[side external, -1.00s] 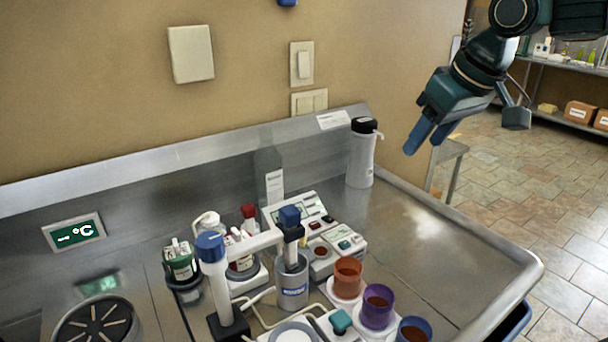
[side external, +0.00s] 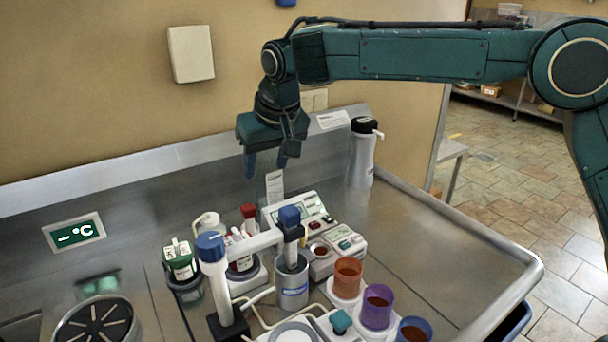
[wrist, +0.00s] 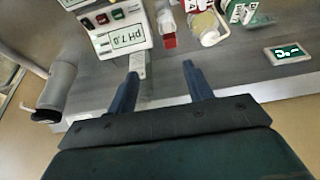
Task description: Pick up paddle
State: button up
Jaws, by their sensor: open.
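My gripper (side external: 266,163) is open and empty, pointing down near the back wall, above and behind the pH meter (side external: 318,232). Its two blue fingers stand apart in the wrist view (wrist: 160,72). I cannot make out for certain which thing is the paddle. A pale upright strip with a label (side external: 274,187) stands behind the meter, below the fingers. A blue-topped stirring head (side external: 290,217) on a white arm reaches down into a metal cup (side external: 292,287); what is inside the cup is hidden.
A blue-capped white post (side external: 213,270) stands left of the cup. Orange (side external: 347,275), purple (side external: 377,305) and blue (side external: 414,329) cups stand front right. A pump bottle (side external: 361,155) stands at back right. The bench's right side is clear.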

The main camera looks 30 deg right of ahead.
aim_at(249, 208)
jog(key=shift+a+x, duration=0.35)
jog(key=shift+x, duration=1.4)
jog(key=shift+a+x, duration=0.3)
jog(key=shift+x, duration=1.4)
jog(key=shift+a+x, duration=0.35)
jog(key=shift+x, duration=1.4)
jog(key=shift+w, duration=0.1)
jog(key=shift+x, duration=2.55)
jog(key=c, duration=1.1)
